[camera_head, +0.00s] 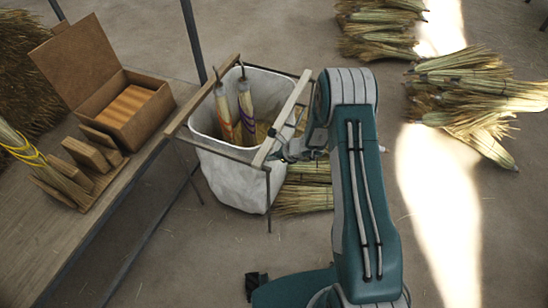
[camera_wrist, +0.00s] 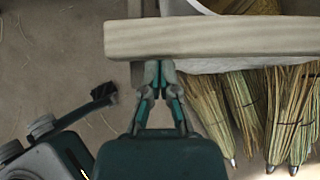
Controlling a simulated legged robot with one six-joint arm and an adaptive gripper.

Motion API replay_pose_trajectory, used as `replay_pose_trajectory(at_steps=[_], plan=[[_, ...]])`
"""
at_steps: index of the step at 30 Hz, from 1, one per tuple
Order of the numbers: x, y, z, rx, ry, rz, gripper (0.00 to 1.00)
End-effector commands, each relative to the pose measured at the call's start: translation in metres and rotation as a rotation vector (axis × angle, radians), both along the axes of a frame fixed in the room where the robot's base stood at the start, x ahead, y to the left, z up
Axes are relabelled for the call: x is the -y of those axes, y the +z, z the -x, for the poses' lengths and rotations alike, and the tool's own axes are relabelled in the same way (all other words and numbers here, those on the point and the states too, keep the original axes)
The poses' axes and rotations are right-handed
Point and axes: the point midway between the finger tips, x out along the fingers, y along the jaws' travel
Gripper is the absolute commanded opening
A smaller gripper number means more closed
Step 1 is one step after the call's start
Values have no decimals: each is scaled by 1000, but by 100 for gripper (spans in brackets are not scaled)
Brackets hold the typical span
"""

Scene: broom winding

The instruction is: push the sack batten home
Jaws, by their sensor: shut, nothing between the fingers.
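The pale wooden batten (camera_head: 283,117) lies along the right side of the white sack's (camera_head: 232,178) metal frame. In the wrist view the batten (camera_wrist: 220,38) crosses the top of the picture. A browner batten (camera_head: 202,96) lies along the sack's left side. My gripper (camera_head: 278,153) is shut and empty, beside the near part of the pale batten. In the wrist view its fingertips (camera_wrist: 159,66) meet the batten's near edge in the picture; I cannot tell whether they touch. Two brooms (camera_head: 246,104) stand in the open sack.
A wooden bench (camera_head: 45,237) at left bears an open box (camera_head: 122,108) and a rack with wooden blocks (camera_head: 83,160). Straw bundles (camera_head: 306,187) lie on the floor beside the sack. More bundles (camera_head: 475,95) lie at upper right. The floor at lower right is clear.

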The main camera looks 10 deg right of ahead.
Motion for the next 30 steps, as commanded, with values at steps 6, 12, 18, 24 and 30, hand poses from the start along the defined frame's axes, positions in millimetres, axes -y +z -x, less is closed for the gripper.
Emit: replay_pose_trajectory(at_steps=[6, 12, 18, 24, 30], plan=[[-5, 0, -2, 0, 1, 0, 0], [-33, -1, -17, 0, 7, -1, 0], [-77, 0, -43, 2, 7, -1, 0], [-115, 0, -65, 3, 5, -1, 0], [-137, 0, -78, 2, 2, -1, 0]])
